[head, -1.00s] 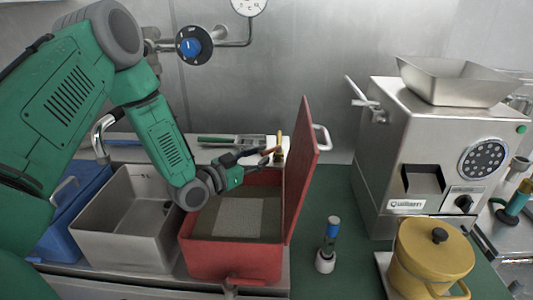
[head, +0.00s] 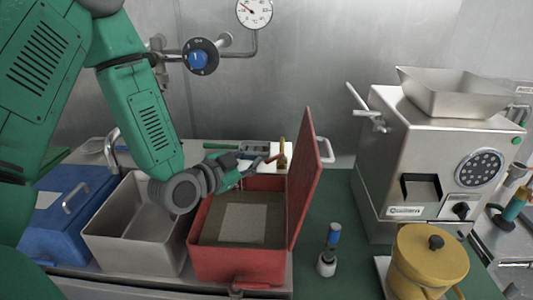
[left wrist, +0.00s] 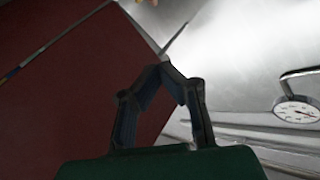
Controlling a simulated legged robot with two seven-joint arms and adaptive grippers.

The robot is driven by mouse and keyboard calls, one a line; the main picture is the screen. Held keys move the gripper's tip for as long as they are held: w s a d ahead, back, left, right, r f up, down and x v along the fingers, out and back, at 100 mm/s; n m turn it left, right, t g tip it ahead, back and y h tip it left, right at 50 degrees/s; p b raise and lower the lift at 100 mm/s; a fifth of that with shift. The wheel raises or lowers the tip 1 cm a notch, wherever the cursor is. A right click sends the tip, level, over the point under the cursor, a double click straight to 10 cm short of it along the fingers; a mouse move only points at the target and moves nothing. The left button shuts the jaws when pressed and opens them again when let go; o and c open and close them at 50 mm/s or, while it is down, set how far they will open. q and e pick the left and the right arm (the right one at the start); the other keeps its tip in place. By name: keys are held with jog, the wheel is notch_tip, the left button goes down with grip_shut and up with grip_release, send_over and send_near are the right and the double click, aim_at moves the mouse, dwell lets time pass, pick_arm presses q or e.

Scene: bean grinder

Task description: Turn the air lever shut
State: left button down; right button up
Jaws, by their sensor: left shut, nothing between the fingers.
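A small brass fitting (head: 282,153) with an orange-brown lever part stands behind the red box, beside its raised lid; I take this for the air lever. My left gripper (head: 262,163) reaches over the back of the red box, with its fingertips close to the orange part. I cannot tell whether they touch. In the left wrist view the fingers (left wrist: 165,68) meet at their tips, shut and empty, in front of the dark red lid (left wrist: 75,85). A bit of orange shows at that view's top edge. My right gripper is not in view.
The open red box (head: 240,268) has its lid (head: 305,180) upright, right of my gripper. A steel bin (head: 135,245) and blue box (head: 65,215) stand left. A blue-knobbed valve (head: 198,58) and gauge (head: 254,12) are on the wall. The grinder (head: 410,150) stands right.

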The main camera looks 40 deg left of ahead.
aim_at(273, 159)
pick_arm(q)
jog(key=w+a+f+p, duration=0.1)
jog(key=w+f, duration=0.4)
jog(key=w, duration=0.4)
jog(key=shift+w+p, duration=0.4)
